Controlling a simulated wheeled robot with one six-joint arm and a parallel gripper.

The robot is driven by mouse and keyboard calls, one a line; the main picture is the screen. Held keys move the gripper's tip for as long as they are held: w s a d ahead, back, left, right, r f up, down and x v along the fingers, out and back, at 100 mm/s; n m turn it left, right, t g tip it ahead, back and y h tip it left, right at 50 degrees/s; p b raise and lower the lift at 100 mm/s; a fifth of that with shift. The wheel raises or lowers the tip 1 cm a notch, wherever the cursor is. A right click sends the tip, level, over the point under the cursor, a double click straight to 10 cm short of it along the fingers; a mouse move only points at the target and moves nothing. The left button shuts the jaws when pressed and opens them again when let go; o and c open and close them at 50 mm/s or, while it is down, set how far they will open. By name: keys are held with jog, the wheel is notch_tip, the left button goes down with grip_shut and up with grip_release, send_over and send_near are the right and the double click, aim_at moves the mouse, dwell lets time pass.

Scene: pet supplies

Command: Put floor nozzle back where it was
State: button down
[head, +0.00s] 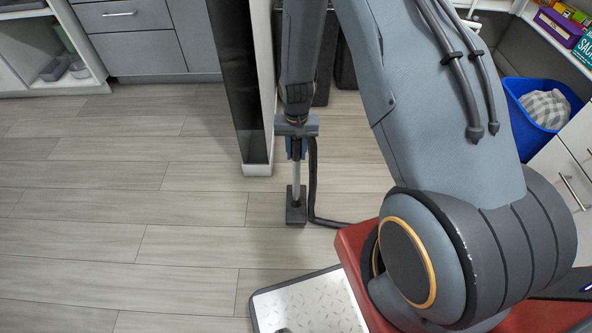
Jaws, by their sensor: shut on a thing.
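The floor nozzle (296,214) is a dark block at the lower end of a grey tube. It hangs upright over or rests on the floor; I cannot tell which. My gripper (296,150) points down and is shut on the upper part of the nozzle's tube, its blue fingers close around it. A black hose (313,185) runs down beside the tube and bends right along the floor. My arm hides much of the area behind and to the right.
A tall black and white panel (257,168) stands just left of my gripper. Dark upright objects (345,70) stand behind it. A patterned board (308,305) lies in front, a blue bin (540,105) at right. The wooden floor (130,200) at left is clear.

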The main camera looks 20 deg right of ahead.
jog(key=shift+f+b, duration=0.3)
jog(key=shift+f, duration=2.3)
jog(key=c, duration=1.4)
grip_release()
jog(key=shift+f, duration=0.1)
notch_tip(320, 180, up, 12)
jog(key=shift+r+p, duration=0.25)
jog(key=shift+p, duration=0.65)
notch_tip(320, 180, up, 11)
jog(key=n, duration=0.1)
send_over(297, 162)
jog(key=s+a, duration=0.1)
jog(key=a, duration=0.2)
jog(key=s+a+r+n, duration=0.25)
jog(key=s+r, duration=0.35)
jog(key=r, duration=0.3)
jog(key=s+a+r+n, duration=0.1)
jog(key=s+r, duration=0.2)
jog(key=s, duration=0.2)
jog(key=s+a+r, duration=0.1)
jog(key=s+r, duration=0.3)
jog(key=s, duration=0.2)
jog(key=s+a+r+n, duration=0.1)
jog(key=s+r, duration=0.2)
jog(key=s, duration=0.2)
jog(key=shift+s+a+r+n+y, duration=0.15)
jog(key=shift+s+r+n+y, duration=0.15)
jog(key=shift+s+r+n, duration=0.1)
